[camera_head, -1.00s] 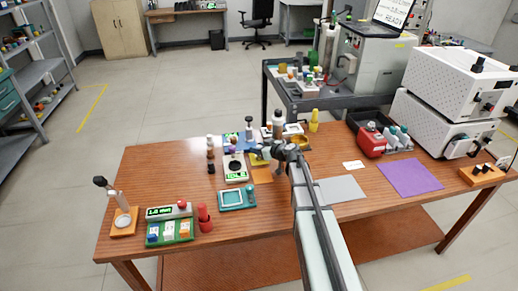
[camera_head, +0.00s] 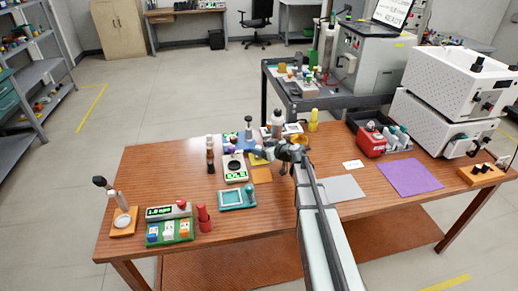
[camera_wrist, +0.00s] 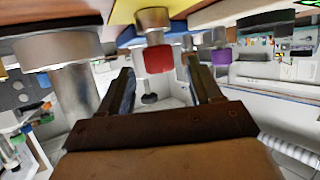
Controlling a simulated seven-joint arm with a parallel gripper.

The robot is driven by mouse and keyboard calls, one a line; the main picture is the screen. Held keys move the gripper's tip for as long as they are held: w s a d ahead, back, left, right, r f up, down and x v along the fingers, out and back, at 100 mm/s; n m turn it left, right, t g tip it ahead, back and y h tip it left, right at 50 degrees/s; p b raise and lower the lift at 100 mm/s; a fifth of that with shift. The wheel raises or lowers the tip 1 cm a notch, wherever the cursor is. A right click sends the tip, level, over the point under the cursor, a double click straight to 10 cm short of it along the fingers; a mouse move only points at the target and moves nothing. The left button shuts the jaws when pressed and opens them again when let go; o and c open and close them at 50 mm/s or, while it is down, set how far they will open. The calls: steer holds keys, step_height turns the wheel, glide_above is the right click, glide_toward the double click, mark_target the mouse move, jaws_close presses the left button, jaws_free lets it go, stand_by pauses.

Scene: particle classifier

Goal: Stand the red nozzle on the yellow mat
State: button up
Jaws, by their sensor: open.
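The wrist view looks upside down, with the table side at the top. The yellow mat (camera_wrist: 128,10) shows at its top edge. The red nozzle (camera_wrist: 158,58), with a metal collar, appears to stand upright on that mat, collar on the mat and red end away from it. My gripper (camera_wrist: 160,75) is open, its fingers to either side of the nozzle's line and apart from it. In the head view, the yellow mat (camera_head: 258,160) is partly covered by my gripper (camera_head: 262,153); I cannot make out the nozzle there.
A large metal cylinder (camera_wrist: 70,75) is close to my gripper in the wrist view. A scale (camera_head: 234,168), an orange mat (camera_head: 262,176) and a blue tray (camera_head: 230,141) crowd the mat. The grey mat (camera_head: 345,188) and purple mat (camera_head: 410,177) are bare.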

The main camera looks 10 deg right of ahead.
steer(key=v, duration=0.9)
steer(key=shift+s, duration=0.25)
steer(key=shift+d, duration=0.1)
stand_by(0.8)
